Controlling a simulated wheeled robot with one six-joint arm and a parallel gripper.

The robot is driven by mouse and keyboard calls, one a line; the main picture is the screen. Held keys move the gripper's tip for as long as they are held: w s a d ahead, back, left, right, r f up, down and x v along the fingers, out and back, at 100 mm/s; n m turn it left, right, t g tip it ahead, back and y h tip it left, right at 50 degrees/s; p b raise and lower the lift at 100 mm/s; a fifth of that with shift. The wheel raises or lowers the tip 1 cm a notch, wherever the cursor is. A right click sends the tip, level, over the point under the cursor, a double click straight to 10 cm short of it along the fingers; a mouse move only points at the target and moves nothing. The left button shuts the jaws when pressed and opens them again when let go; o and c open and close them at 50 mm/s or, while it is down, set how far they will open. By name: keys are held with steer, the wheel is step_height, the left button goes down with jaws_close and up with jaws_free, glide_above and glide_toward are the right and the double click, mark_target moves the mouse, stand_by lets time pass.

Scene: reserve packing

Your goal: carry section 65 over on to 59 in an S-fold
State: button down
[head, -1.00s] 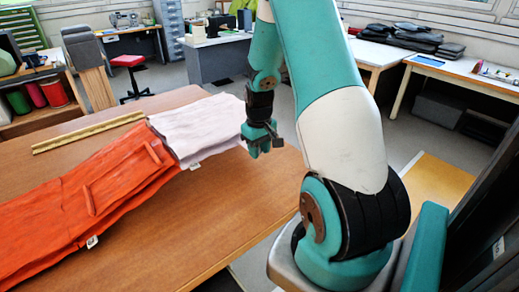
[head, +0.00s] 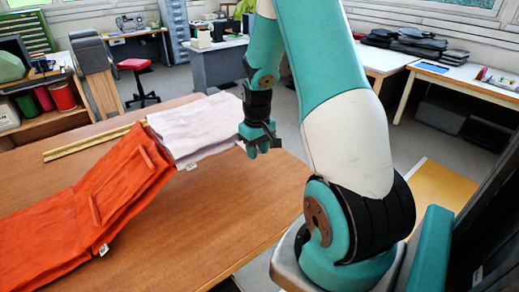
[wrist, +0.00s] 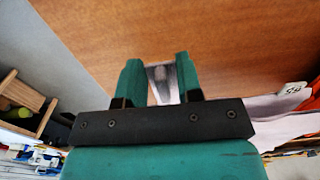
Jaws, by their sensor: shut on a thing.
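The folded cloth (head: 40,235) lies on the brown table, orange with a pale end section (head: 195,128). One small white tag (head: 103,250) is on the orange part's front edge, another (head: 190,166) by the pale section. A tag (wrist: 292,88) shows in the wrist view, its number hard to read. My gripper (head: 262,150) is at the pale section's right end, shut on its edge. In the wrist view, a strip of pale cloth shows between my jaws (wrist: 160,82). The orange part bends near its middle, and the portion toward my gripper looks raised.
A yellow wooden strip (head: 85,143) lies along the table's far side behind the cloth. The table (head: 225,205) is bare in front of the cloth. Shelves with coloured rolls (head: 60,95) and a red stool (head: 133,63) stand beyond it.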

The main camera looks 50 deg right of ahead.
steer(key=w+a+r+p, duration=0.3)
steer(key=a+r+p, duration=0.5)
steer(key=a+r, duration=0.4)
steer(key=w+a+r, duration=0.3)
steer(key=a+r, duration=0.1)
steer(key=a, duration=0.7)
steer(key=w+a+r, duration=0.2)
steer(key=a+r, duration=0.1)
steer(key=a, duration=0.8)
steer(key=w+a+f+b, duration=0.1)
steer(key=w+a+f, duration=0.2)
steer(key=a+f, duration=0.5)
steer(key=w+a+f+b, duration=0.2)
steer(key=a+f, duration=0.2)
steer(key=a, duration=0.9)
steer(key=w+a+f+b, duration=0.1)
steer(key=a+f+b, duration=0.2)
steer(key=f+b, duration=0.2)
steer(key=a+f+b, duration=0.3)
steer(key=f+b, duration=0.1)
steer(key=f, duration=0.5)
steer(key=shift+w+a+f+b, duration=0.3)
steer(key=shift+w+a+b, duration=0.1)
